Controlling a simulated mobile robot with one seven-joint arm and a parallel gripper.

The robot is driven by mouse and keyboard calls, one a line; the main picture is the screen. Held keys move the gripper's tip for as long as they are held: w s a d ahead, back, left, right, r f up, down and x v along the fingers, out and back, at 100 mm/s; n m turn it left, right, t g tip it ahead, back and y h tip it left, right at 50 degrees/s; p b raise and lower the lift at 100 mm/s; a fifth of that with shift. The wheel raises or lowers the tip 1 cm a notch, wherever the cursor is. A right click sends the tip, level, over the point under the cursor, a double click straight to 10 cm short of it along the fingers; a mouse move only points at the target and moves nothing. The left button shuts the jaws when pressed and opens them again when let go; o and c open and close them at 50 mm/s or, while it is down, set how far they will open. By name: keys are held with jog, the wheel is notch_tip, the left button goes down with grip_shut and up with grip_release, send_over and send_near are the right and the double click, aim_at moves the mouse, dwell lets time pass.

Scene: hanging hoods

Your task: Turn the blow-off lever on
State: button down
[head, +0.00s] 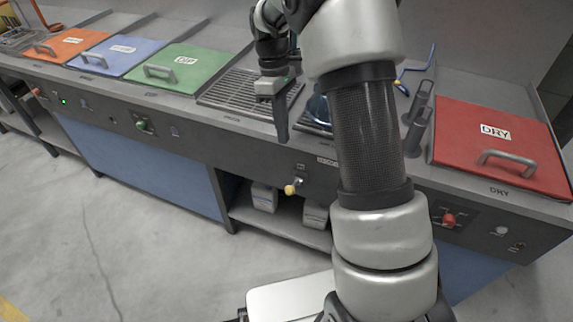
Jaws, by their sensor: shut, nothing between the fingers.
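A small lever with a yellow knob (291,189) sticks out from the dark front panel below the counter, near the middle of the view. It appears to be the blow-off lever; a small label beside it is too small to read and partly behind my arm. The knob hangs low and to the left of its pivot. My gripper (281,134) is shut and empty, pointing down. In the picture it is above and slightly left of the lever, apart from it, in front of a slatted grate.
Orange (62,44), blue (115,54) and green (178,65) lids with handles line the counter at left. A red lid marked DRY (499,146) is at right. A red knob (449,220) and a green knob (142,125) sit on the panel. My arm hides part of the middle.

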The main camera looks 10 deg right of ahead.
aim_at(289, 186)
jog(key=b+x, duration=0.3)
jog(key=x, duration=1)
jog(key=shift+a+f, duration=0.1)
jog(key=shift+f, duration=0.3)
jog(key=shift+f, duration=0.1)
